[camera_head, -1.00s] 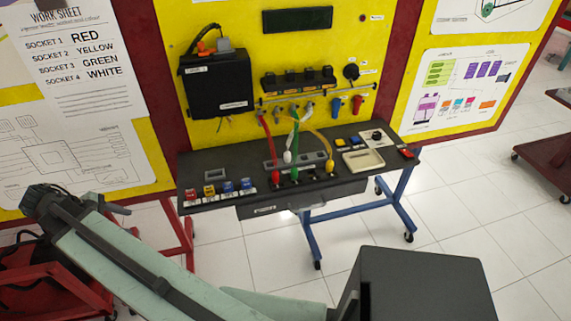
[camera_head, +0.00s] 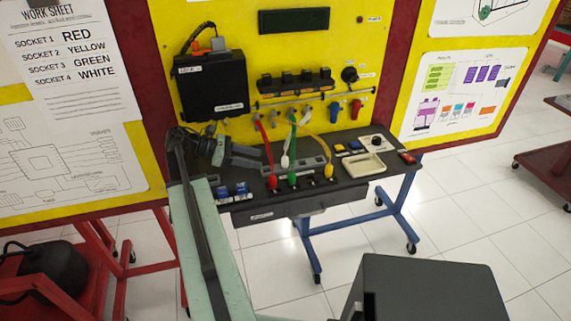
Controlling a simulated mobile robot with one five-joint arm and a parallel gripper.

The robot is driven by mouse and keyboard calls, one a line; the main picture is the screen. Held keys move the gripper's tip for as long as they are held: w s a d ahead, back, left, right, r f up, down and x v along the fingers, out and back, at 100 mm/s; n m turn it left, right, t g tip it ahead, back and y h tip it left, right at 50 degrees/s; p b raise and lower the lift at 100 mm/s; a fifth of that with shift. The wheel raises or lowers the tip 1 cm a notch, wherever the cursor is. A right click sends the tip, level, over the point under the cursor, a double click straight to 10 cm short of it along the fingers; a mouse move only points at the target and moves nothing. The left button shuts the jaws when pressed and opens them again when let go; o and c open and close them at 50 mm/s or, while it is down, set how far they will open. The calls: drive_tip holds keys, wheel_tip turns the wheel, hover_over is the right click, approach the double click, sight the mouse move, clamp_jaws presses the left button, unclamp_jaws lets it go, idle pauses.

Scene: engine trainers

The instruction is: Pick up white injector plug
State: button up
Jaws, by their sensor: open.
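The white injector plug (camera_head: 285,161) hangs on a white cable above the dark bench top, just behind and between the red plug (camera_head: 272,183) and the green plug (camera_head: 292,180). The yellow plug (camera_head: 328,172) is farther right. My gripper (camera_head: 256,158) is over the left part of the bench, pointing right. It is open and empty, a short way left of the white plug, with a gap between them in the picture. The gripper's fingers are small and dark, so their detail is hard to see.
The dark bench (camera_head: 345,188) stands before a yellow panel (camera_head: 222,25). Blue connectors (camera_head: 241,188) sit at its front left, partly beside my arm. A beige tray (camera_head: 363,163) and a red block (camera_head: 407,157) are at the right. Red and yellow cables hang close to the white plug.

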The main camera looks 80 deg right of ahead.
sight(285, 160)
drive_tip(key=s, duration=0.2)
drive_tip(key=s+d, duration=0.1)
drive_tip(key=s, duration=0.2)
drive_tip(key=shift+s+d, duration=0.3)
drive_tip(key=b+x, duration=0.2)
drive_tip(key=x, duration=0.3)
clamp_jaws()
